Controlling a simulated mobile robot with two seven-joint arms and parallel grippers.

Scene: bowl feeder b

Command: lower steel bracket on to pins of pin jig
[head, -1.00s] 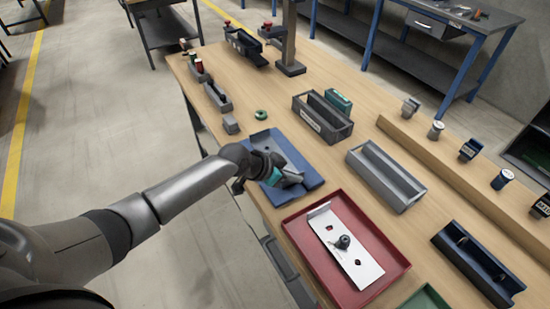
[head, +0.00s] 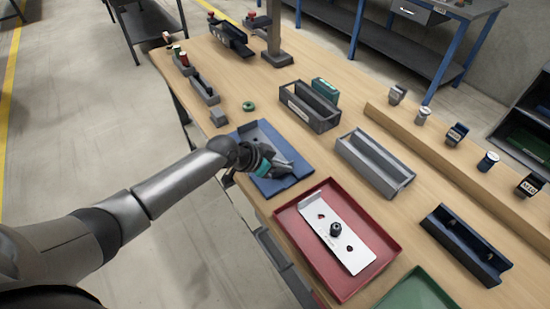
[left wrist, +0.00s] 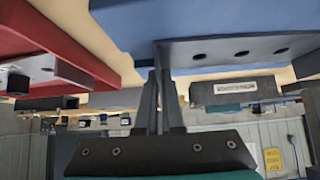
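A blue tray (head: 285,188) lies near the bench's front edge. My left gripper (head: 283,167) is low over it and hides part of it. In the left wrist view a grey steel bracket (left wrist: 222,53) with several dark holes lies along the face of the blue tray (left wrist: 215,18). The fingers (left wrist: 159,100) are close together on its thin upright flange; I cannot tell whether the bracket touches the tray. I cannot surely pick out the pin jig. A dark blue channel (head: 448,222) at the right holds two round posts. My right gripper is not in view.
A red tray (head: 372,273) close by holds a silver plate (head: 316,212) with a black knob (head: 336,230). A dark grey bin (head: 300,110) and a light grey bin (head: 365,170) stand behind. A green ring (head: 248,106) lies left of them. Bare wood separates these.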

